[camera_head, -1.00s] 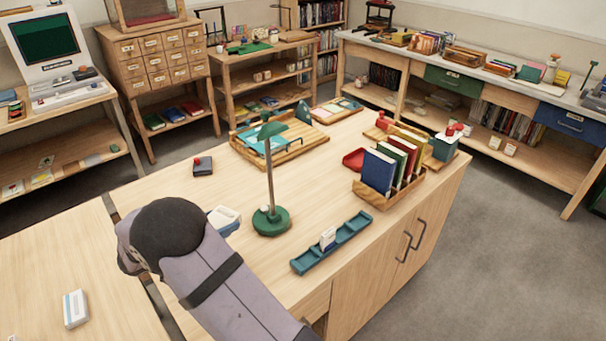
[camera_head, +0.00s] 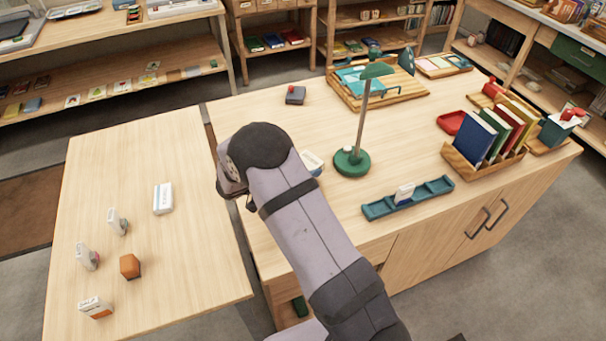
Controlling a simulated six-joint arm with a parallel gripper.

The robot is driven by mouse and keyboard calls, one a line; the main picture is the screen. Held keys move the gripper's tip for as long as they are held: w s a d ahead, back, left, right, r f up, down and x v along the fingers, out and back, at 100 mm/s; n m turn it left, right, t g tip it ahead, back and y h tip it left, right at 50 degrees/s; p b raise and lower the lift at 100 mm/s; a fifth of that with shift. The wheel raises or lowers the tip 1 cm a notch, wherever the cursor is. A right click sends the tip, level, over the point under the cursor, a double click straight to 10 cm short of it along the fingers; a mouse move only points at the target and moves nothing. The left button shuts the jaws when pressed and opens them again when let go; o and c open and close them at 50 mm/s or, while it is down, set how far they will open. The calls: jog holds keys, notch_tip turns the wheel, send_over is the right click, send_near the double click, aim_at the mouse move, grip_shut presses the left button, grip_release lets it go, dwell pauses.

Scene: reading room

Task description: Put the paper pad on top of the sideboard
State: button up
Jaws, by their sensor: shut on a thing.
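The wooden cabinet with two doors (camera_head: 440,225), which looks like the sideboard, stands at the centre and right. My arm reaches up over its left part. My gripper's jaws and anything in them are hidden behind my arm. A small white and blue block (camera_head: 312,162) shows just right of my arm, beside the lamp base and partly covered by the arm. I cannot tell whether it is the paper pad or whether it touches my gripper. No other thing is clearly the paper pad.
On the cabinet are a green lamp (camera_head: 352,162), a teal tray (camera_head: 408,198), a wooden book rack (camera_head: 478,167), a red dish (camera_head: 451,122) and a dark stamp-like block (camera_head: 295,95). A lower table (camera_head: 190,260) on the left holds a white box (camera_head: 163,198) and several small blocks.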

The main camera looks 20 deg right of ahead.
jog(key=shift+f, duration=2.05)
jog(key=shift+f, duration=0.15)
jog(key=o, duration=1.1)
jog(key=shift+o, duration=0.2)
